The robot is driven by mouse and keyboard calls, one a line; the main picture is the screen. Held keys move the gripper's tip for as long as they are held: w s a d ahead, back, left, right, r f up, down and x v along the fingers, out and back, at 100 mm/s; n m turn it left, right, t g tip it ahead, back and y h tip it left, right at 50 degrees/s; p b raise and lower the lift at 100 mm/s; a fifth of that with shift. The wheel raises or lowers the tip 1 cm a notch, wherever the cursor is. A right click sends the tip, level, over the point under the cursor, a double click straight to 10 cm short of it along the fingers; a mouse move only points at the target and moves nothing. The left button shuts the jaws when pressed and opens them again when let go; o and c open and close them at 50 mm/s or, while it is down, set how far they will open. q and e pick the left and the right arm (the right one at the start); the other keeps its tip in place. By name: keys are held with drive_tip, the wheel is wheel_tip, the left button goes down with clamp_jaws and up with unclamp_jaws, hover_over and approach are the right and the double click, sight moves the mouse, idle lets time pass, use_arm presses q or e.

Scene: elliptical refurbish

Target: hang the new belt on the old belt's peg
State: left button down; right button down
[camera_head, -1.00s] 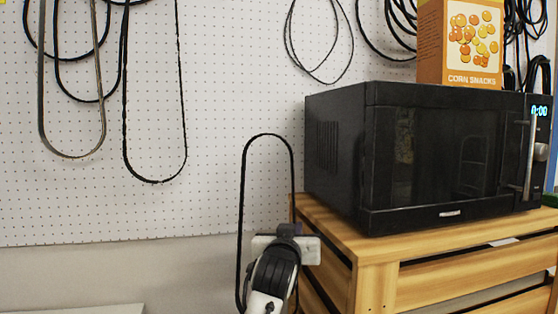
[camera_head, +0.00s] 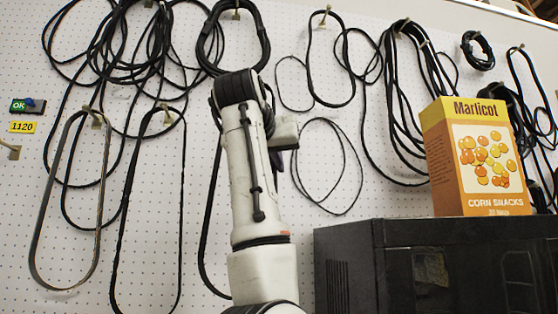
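My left gripper (camera_head: 285,133) is at the top of my raised white arm in the middle of the head view, in front of the pegboard. Its fingers are mostly hidden. A thin black belt loop, the new belt (camera_head: 205,235), moves with it and hangs behind the arm; its left side and lower bend show. I cannot tell whether it touches a peg. To the left, a grey belt (camera_head: 37,235) hangs on a peg (camera_head: 95,114) and a black belt (camera_head: 124,215) on another peg (camera_head: 166,113). Which peg is the old belt's is unclear. My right gripper is out of view.
An apparently bare peg (camera_head: 9,150) is at the left edge, below the green OK tag (camera_head: 27,105) and the yellow 1120 label (camera_head: 22,127). Coiled cables (camera_head: 410,95) hang along the upper wall. A corn snacks box (camera_head: 480,160) stands on the black microwave (camera_head: 345,270).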

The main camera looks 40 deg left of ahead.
use_arm(q)
drive_tip(key=shift+s+d+r, duration=0.15)
drive_tip(key=shift+s+r, duration=0.35)
drive_tip(key=shift+r, duration=0.1)
drive_tip(key=w+a+f+p, duration=0.2)
drive_tip(key=w+a+p, duration=0.1)
drive_tip(key=w+a, duration=0.4)
drive_tip(key=shift+a+f, duration=0.3)
drive_tip(key=shift+a, duration=0.55)
drive_tip(key=shift+f, duration=0.15)
idle(0.7)
